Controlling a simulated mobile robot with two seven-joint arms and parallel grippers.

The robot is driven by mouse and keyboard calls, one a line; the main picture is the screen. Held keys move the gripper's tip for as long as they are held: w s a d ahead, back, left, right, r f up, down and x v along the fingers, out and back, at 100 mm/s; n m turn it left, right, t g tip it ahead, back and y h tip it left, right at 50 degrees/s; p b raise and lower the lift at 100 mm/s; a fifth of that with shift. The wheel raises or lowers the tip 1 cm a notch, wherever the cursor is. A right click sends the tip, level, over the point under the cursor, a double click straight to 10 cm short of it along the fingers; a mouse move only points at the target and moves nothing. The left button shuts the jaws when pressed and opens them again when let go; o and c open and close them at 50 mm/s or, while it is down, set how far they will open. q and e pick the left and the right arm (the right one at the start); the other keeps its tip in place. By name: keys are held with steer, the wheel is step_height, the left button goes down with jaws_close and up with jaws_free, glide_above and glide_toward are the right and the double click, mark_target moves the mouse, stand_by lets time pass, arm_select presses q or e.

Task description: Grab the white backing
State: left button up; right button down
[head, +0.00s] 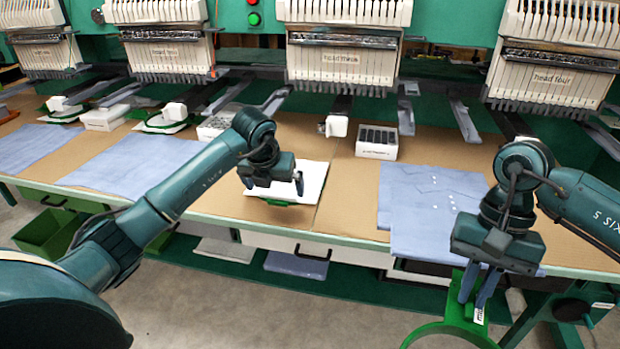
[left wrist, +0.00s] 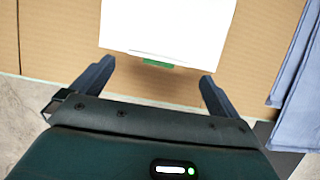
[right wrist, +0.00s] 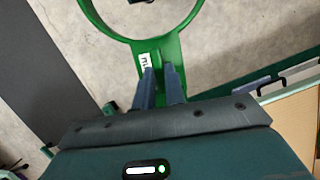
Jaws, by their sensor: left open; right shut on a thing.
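The white backing (head: 306,184) is a flat white sheet on the brown table below the third machine head. A bit of green (head: 275,201) shows at its near edge. My left gripper (head: 285,190) is open above the sheet's near left part and partly hides it. In the left wrist view the white sheet (left wrist: 170,28) lies just ahead of the two open fingers, apart from them. My right gripper (head: 474,290) is shut on the tab of a green hoop (head: 430,332), held off the table's front edge. The hoop's ring (right wrist: 190,12) also shows in the right wrist view.
A white box with dark items (head: 376,142) stands behind and right of the sheet. Blue folded cloths lie on the table, one at the right (head: 430,205) and one at the left (head: 130,165). Embroidery heads (head: 343,55) hang along the back. Bare table lies around the sheet.

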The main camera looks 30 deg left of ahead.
mark_target(278, 195)
arm_select(q)
steer(key=x, duration=0.3)
steer(key=shift+w+f, duration=0.1)
steer(key=shift+w, duration=0.15)
steer(key=c, duration=0.8)
